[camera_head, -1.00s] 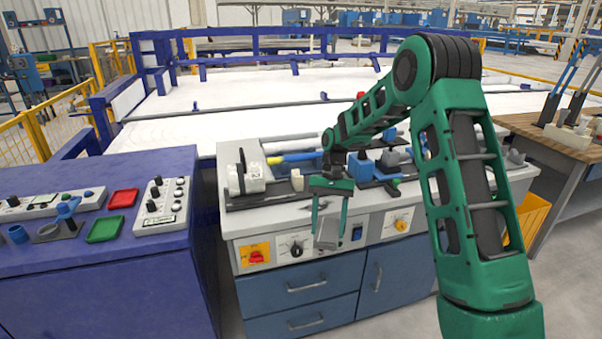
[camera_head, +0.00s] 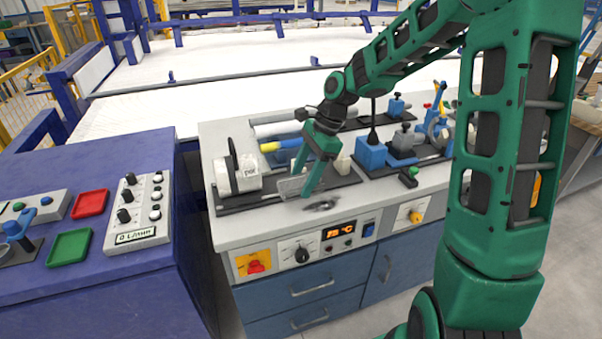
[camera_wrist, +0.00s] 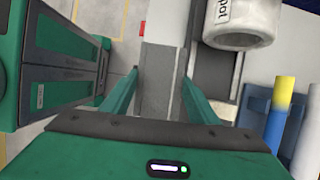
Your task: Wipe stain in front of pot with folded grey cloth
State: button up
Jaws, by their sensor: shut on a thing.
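The pot (camera_head: 243,178) is a white cylinder labelled "pot", lying on its side on a dark base at the counter's left; it also shows in the wrist view (camera_wrist: 240,22). The stain (camera_head: 321,206) is a dark smudge on the light counter top, near the front edge and right of the pot. My gripper (camera_head: 302,184) is shut on the folded grey cloth (camera_head: 290,187), which hangs left of the stain and right of the pot. In the wrist view the cloth (camera_wrist: 160,82) sits between my fingers. Whether it touches the counter is unclear.
The counter (camera_head: 250,228) has a front panel with knobs and a display (camera_head: 338,232). Blue blocks (camera_head: 371,153) stand right of my gripper, and a blue and yellow tube (camera_head: 283,144) lies behind it. A blue cabinet (camera_head: 110,285) with red and green trays stands at left.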

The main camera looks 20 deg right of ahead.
send_over(299, 211)
jog(key=d, duration=0.2)
jog(key=shift+w+a+f, duration=0.1)
jog(key=shift+f, duration=1.35)
jog(key=shift+w+a+f, duration=0.1)
jog(key=shift+f, duration=1.3)
jog(key=shift+f, duration=0.95)
jog(key=shift+d, duration=0.15)
jog(key=shift+d+r, duration=0.15)
jog(key=shift+d, duration=1.6)
jog(key=shift+d+f, duration=0.2)
jog(key=shift+d, duration=5.25)
jog(key=shift+a, duration=0.1)
jog(key=shift+a+r, duration=0.15)
jog(key=shift+a, duration=1.65)
jog(key=shift+s+a+f, duration=0.1)
jog(key=shift+a, duration=2.65)
jog(key=shift+a+f, duration=0.1)
jog(key=shift+a, duration=2.65)
